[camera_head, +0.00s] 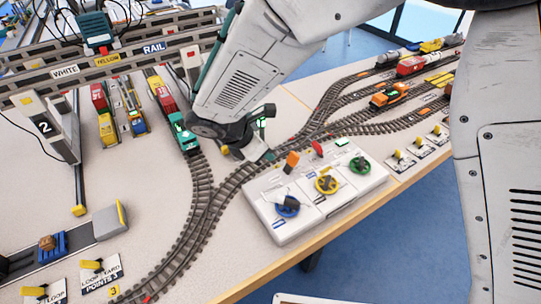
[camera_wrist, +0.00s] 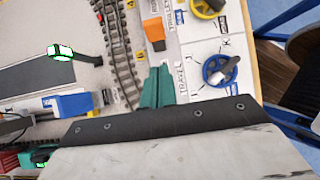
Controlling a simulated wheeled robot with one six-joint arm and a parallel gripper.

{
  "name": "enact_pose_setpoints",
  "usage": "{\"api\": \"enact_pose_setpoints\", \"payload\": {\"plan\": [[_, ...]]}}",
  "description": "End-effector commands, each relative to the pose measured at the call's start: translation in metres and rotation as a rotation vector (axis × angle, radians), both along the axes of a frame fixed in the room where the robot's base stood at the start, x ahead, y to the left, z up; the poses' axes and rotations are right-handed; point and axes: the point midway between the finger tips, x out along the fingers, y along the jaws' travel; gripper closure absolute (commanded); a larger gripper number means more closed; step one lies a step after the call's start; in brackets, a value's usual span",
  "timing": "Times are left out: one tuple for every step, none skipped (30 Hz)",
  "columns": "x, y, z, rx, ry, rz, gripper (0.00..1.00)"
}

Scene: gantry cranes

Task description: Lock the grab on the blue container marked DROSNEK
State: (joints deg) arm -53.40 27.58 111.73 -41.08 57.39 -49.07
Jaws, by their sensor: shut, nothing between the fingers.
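No marking DROSNEK can be read in either view, so I cannot tell which thing is that container. A crane beam with the labels WHITE, YELLOW and RAIL (camera_head: 154,47) spans the upper left, with a dark teal unit (camera_head: 95,30) on it. A grab cannot be made out clearly. A white control box (camera_head: 318,216) has a blue wheel (camera_head: 286,206), a yellow wheel (camera_head: 326,184), a green wheel (camera_head: 360,165) and an orange lever (camera_head: 292,160). My gripper (camera_wrist: 158,82) is shut and empty, its teal fingertips beside the orange lever (camera_wrist: 154,32); contact is unclear.
Curved rail track (camera_head: 200,215) runs left of the control box. Rail wagons (camera_head: 104,115) stand under the crane, and a green locomotive (camera_head: 183,133) is near my arm. More trains (camera_head: 415,65) stand at the upper right. Points levers (camera_head: 98,266) are at the lower left.

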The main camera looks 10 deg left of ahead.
Motion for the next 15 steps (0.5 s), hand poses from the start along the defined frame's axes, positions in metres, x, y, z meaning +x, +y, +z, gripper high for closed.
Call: {"api": "enact_pose_setpoints", "payload": {"plan": [[-0.001, 0.003, 0.015, 0.005, -0.005, -0.003, 1.0], [-0.003, 0.005, 0.022, 0.006, -0.004, -0.002, 1.0], [-0.006, 0.009, 0.031, 0.005, -0.004, 0.001, 1.0], [-0.009, 0.013, 0.037, 0.006, -0.004, 0.004, 1.0], [-0.011, 0.016, 0.043, 0.006, -0.004, 0.005, 1.0], [-0.014, 0.019, 0.051, 0.006, -0.004, 0.007, 1.0], [-0.015, 0.021, 0.056, 0.005, -0.004, 0.009, 1.0], [-0.017, 0.023, 0.06, 0.004, -0.003, 0.009, 1.0], [-0.019, 0.025, 0.066, 0.005, -0.003, 0.01, 1.0], [-0.02, 0.026, 0.071, 0.005, -0.003, 0.008, 1.0], [-0.02, 0.027, 0.074, 0.004, -0.003, 0.008, 1.0], [-0.021, 0.028, 0.078, 0.004, -0.003, 0.008, 1.0], [-0.022, 0.028, 0.08, 0.003, -0.002, 0.007, 1.0], [-0.022, 0.029, 0.082, 0.003, -0.002, 0.007, 1.0], [-0.023, 0.029, 0.084, 0.002, -0.001, 0.008, 1.0]]}}
